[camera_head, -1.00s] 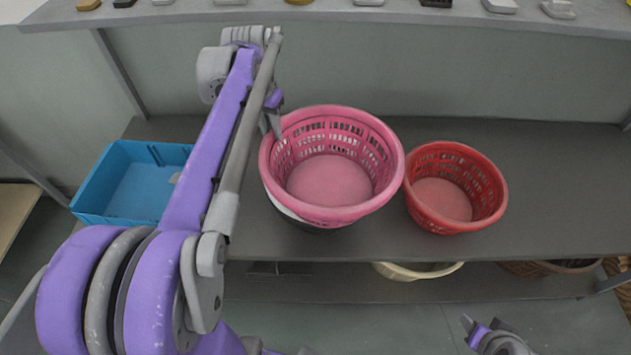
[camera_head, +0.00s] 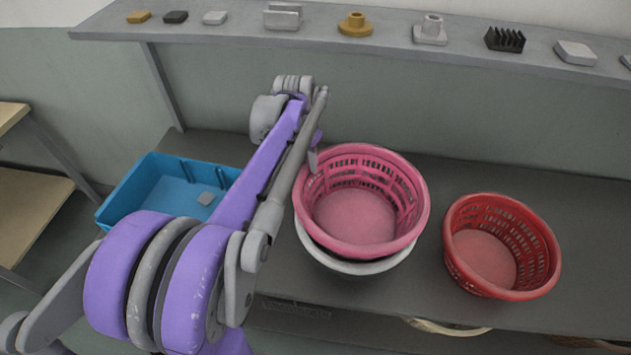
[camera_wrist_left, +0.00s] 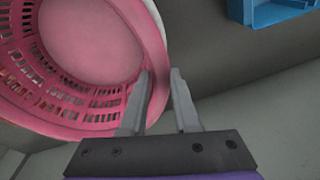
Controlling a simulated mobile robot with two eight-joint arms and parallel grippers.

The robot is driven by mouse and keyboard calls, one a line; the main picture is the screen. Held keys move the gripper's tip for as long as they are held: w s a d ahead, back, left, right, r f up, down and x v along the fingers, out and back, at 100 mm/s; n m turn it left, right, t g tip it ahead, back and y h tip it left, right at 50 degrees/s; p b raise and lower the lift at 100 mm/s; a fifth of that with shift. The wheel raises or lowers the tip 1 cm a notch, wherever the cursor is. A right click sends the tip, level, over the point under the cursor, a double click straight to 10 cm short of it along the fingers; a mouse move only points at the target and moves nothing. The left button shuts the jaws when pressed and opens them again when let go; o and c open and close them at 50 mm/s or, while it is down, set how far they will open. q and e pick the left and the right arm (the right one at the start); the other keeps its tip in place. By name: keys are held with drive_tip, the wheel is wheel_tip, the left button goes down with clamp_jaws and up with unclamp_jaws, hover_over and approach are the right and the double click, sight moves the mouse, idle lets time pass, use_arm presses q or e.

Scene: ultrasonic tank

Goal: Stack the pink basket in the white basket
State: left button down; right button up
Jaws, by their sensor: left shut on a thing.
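The pink basket (camera_head: 357,250) stands on the grey shelf, inside the mouth of the white basket (camera_head: 365,268). Only the front rim of the white basket shows below it; I cannot tell how deep the pink basket sits. My left gripper (camera_head: 313,160) is at the left rim of the pink basket and is shut on it. In the left wrist view, the fingers (camera_wrist_left: 161,80) are at the edge of the pink basket (camera_wrist_left: 95,45), with a pale rim just outside the pink wall. My right gripper is out of view.
A red basket (camera_head: 462,270) stands to the right, apart from the stack. A blue bin (camera_head: 118,205) with a small grey block in it is at the left. A higher shelf (camera_head: 235,35) at the back carries several small parts. A pale basket (camera_head: 440,327) shows below.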

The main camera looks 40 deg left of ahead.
sight(308, 174)
use_arm(q)
drive_tip(key=shift+f, duration=2.25)
drive_tip(key=shift+f+b, duration=0.3)
drive_tip(key=shift+f, duration=0.05)
drive_tip(key=c, duration=0.6)
unclamp_jaws()
drive_tip(key=shift+r, duration=0.1)
drive_tip(key=shift+c, duration=0.2)
drive_tip(key=shift+r, duration=0.55)
drive_tip(key=r, duration=0.3)
drive_tip(key=s+r, duration=0.1)
drive_tip(key=r, duration=0.3)
drive_tip(key=r+p, duration=0.1)
drive_tip(key=r, duration=0.3)
drive_tip(key=shift+s+r, duration=0.15)
drive_tip(key=shift+s, duration=0.2)
